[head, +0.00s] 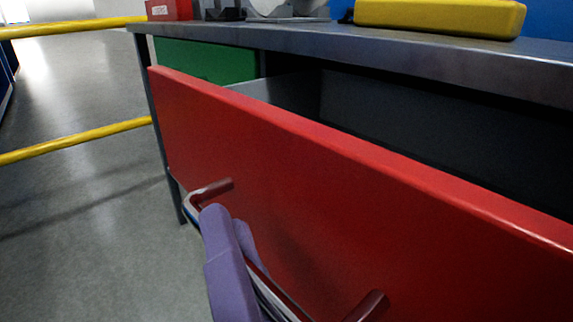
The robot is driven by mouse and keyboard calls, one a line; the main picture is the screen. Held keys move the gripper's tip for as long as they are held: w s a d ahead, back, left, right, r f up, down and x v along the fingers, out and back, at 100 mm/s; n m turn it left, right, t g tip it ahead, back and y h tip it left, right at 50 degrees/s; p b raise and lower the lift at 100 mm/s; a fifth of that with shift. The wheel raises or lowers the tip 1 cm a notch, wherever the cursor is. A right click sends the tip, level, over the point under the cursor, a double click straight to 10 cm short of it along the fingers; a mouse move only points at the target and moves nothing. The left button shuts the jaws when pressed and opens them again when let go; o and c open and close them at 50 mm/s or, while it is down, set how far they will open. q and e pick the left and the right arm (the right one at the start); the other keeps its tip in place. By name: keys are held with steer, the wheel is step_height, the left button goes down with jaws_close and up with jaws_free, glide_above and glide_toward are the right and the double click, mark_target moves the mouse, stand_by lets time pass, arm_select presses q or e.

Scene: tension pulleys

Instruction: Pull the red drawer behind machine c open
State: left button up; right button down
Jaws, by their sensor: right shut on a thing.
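The red drawer (300,190) fills the middle and right of the head view. It stands pulled out from the bench, and its dark, empty-looking inside (400,115) shows behind the front panel. Its bar handle (213,188) is on the front panel, low in the view. My right gripper (236,240), with purple fingers, is shut on the handle near its left end. The fingers hide part of the bar. My left gripper is not in view.
A green drawer front (205,60) sits at the left under the grey bench top (330,42). A yellow block (440,17) and a red box (169,9) stand on the bench. Yellow rails (75,139) run at the left. The floor (80,220) there is clear.

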steer(key=shift+s+a, duration=0.5)
steer(key=shift+a, duration=0.15)
steer(key=shift+s+a, duration=0.45)
steer(key=shift+a, duration=0.2)
steer(key=c, duration=0.9)
jaws_free()
steer(key=p+v, duration=0.1)
steer(key=v, duration=0.9)
